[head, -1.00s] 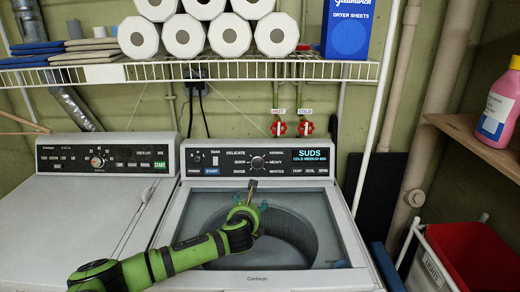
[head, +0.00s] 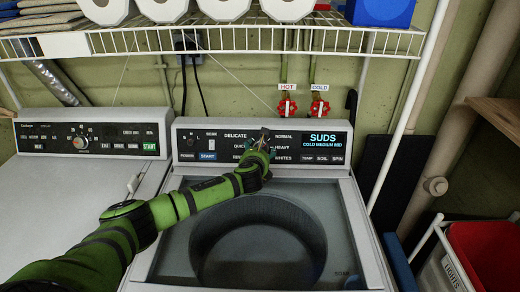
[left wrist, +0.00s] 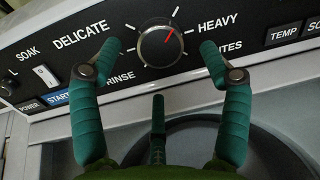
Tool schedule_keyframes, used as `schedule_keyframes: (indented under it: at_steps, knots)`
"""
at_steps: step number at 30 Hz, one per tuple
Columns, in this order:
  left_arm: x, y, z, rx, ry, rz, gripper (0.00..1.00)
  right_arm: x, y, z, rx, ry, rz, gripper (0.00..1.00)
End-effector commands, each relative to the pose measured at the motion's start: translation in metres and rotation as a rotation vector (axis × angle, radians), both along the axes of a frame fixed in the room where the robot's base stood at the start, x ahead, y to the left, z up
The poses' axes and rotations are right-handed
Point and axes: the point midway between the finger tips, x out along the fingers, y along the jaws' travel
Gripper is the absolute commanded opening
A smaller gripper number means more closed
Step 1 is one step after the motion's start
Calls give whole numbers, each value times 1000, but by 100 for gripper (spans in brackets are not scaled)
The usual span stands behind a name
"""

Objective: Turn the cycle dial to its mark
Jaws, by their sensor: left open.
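The cycle dial (left wrist: 160,46) is a dark round knob with a light rim on the washer's black control panel (head: 215,139). Its red pointer line points up and right, a little above the HEAVY label. White tick lines surround it; I cannot tell one as a special mark. My left gripper (left wrist: 157,58) is open, with one teal finger on each side of the dial and a visible gap to it. In the head view the left gripper (head: 262,147) is in front of the panel and largely hides the dial. My right gripper is not in view.
The washer's lid (head: 172,239) with a round window lies below the panel. A dryer (head: 80,185) stands at the left. A wire shelf (head: 150,41) with paper rolls hangs above. Red HOT and COLD valves (head: 287,108) are on the wall behind. A red bin (head: 485,255) is at the right.

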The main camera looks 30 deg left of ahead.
Motion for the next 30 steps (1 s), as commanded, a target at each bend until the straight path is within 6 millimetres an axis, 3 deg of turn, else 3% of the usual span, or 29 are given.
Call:
schedule_keyframes:
  at_steps: [9,21,25,26,30]
  knots:
    - [24,9,-11,0,0,0,77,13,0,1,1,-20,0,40]
    - [28,10,-12,0,0,-1,77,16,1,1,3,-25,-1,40]
    - [27,10,-12,0,0,-1,25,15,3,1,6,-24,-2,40]
    - [27,10,-12,0,0,-1,21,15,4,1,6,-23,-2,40]
    - [27,10,-12,-1,1,-1,21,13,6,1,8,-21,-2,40]
